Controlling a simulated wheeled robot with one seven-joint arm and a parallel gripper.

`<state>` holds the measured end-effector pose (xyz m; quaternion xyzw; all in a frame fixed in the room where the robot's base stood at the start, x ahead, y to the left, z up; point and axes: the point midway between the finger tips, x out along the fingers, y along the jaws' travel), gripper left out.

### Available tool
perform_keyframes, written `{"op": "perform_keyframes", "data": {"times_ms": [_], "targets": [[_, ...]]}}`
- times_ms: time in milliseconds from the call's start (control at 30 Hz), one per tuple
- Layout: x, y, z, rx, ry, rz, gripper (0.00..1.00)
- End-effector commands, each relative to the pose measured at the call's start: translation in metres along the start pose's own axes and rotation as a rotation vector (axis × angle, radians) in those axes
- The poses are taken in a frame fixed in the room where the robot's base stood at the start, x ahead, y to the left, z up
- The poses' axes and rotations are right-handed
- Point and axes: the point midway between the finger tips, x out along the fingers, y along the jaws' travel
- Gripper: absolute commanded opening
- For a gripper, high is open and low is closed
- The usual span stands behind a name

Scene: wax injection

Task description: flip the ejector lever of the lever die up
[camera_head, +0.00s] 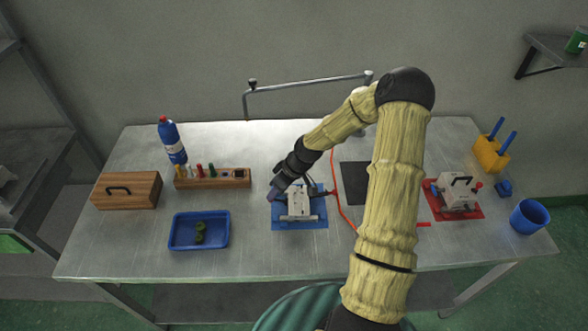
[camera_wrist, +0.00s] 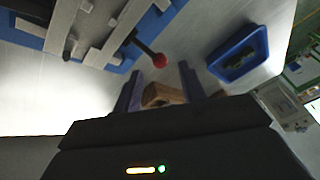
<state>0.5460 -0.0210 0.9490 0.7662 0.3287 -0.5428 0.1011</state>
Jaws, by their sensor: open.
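The lever die (camera_head: 296,207) is a light grey block on a blue mat (camera_head: 312,222) at the middle of the table. In the wrist view the die (camera_wrist: 122,30) is at the upper left. Its black lever with a red ball knob (camera_wrist: 159,60) sticks out from the die's side, toward my fingertips. My gripper (camera_wrist: 158,78) is open, and the knob shows close to the gap between the fingers. I cannot tell whether they touch. In the head view my gripper (camera_head: 274,191) is at the die's left side and the lever's knob cannot be made out.
A blue tray (camera_head: 174,240) with green pieces lies left of the die. A wooden rack (camera_head: 240,184), a blue bottle (camera_head: 172,142) and a wooden box (camera_head: 127,190) stand farther left. Right are a dark plate (camera_head: 354,181), another die (camera_head: 459,190) on red and a blue cup (camera_head: 530,217).

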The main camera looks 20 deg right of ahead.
Motion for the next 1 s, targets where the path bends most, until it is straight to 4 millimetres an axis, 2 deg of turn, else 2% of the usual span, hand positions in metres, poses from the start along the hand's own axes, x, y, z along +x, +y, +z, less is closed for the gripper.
{"op": "perform_keyframes", "data": {"times_ms": [100, 600, 767, 1000], "targets": [[-0.025, 0.002, 0.001, 0.002, 0.002, 0.005, 0.41], [-0.122, 0.001, 0.002, 0.003, 0.0, 0.003, 0.41], [-0.137, 0.0, 0.002, 0.002, -0.002, -0.001, 0.41], [-0.139, 0.0, 0.001, 0.001, -0.002, -0.002, 0.41]]}}
